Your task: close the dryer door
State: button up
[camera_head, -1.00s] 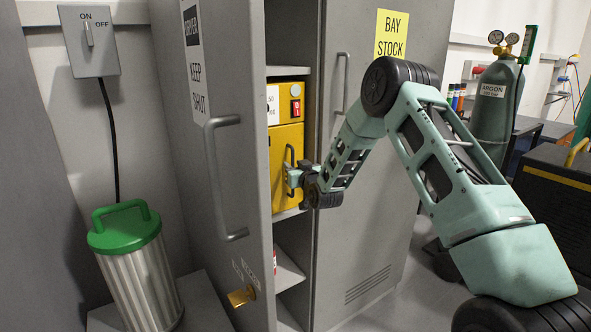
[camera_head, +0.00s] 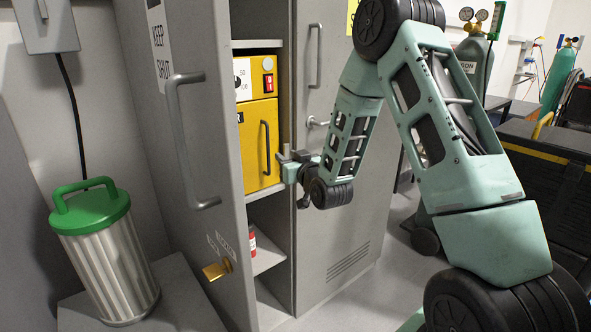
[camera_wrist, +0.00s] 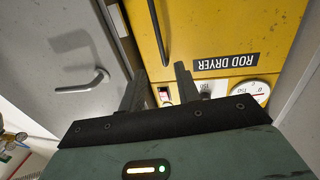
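The yellow rod dryer (camera_head: 258,78) stands on a shelf inside the grey cabinet. Its yellow door (camera_head: 254,150) has a dark vertical handle (camera_head: 265,148) and looks flush or nearly flush with the body; I cannot tell if it is fully shut. The handle also shows at the top of the wrist view (camera_wrist: 158,30). My gripper (camera_head: 290,158) is just right of the dryer door, at the cabinet opening. In the wrist view my gripper's fingers (camera_wrist: 159,82) are apart with nothing between them, pointing at the dryer front near the red switch (camera_wrist: 164,95).
The left cabinet door (camera_head: 180,240) stands open, with a grey handle (camera_head: 183,140). A green-lidded canister (camera_head: 105,250) stands at left. A red item (camera_head: 252,240) sits on a lower shelf.

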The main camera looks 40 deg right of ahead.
jog(key=shift+s+a+b, duration=0.15)
jog(key=shift+s+b, duration=0.05)
jog(key=shift+s, duration=0.85)
jog(key=shift+s+a+b, duration=0.15)
jog(key=shift+s, duration=0.9)
